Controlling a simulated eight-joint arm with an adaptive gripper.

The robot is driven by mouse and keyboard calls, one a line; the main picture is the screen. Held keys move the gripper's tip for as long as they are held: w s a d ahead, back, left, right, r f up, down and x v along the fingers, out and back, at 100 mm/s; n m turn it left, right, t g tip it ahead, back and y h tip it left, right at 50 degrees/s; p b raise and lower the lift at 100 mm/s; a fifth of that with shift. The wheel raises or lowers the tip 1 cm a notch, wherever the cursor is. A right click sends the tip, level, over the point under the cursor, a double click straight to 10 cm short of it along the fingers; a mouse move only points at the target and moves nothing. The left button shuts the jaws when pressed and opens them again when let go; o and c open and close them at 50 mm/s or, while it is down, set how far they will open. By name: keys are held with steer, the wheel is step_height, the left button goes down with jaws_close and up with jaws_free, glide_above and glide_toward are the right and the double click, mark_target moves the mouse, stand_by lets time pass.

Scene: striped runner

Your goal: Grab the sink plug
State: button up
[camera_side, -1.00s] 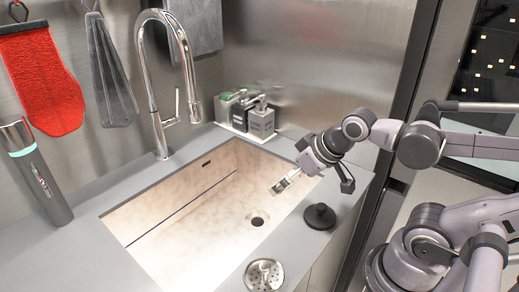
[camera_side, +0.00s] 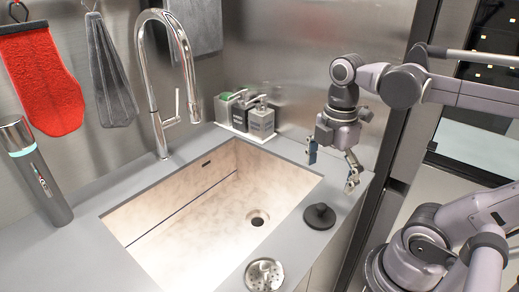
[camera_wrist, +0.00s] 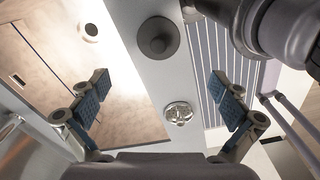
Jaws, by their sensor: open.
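A round black plug (camera_side: 319,217) with a raised knob lies on the grey counter at the right front of the sink. In the wrist view the black plug (camera_wrist: 168,29) is at the top centre, beyond my fingertips. My gripper (camera_side: 332,167) is open and empty, fingers pointing down, above the counter and apart from the black plug. In the wrist view my fingers (camera_wrist: 160,82) are spread wide.
The sink basin (camera_side: 190,225) with its drain (camera_side: 258,218) is left of the plug. A tall faucet (camera_side: 165,85) and soap bottles (camera_side: 261,122) stand behind. A striped runner (camera_wrist: 209,70) lies beyond the counter edge.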

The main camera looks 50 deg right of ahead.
mark_target(322, 206)
steer(key=shift+w+f, duration=0.15)
steer(key=shift+f, duration=5.2)
steer(key=c, duration=2)
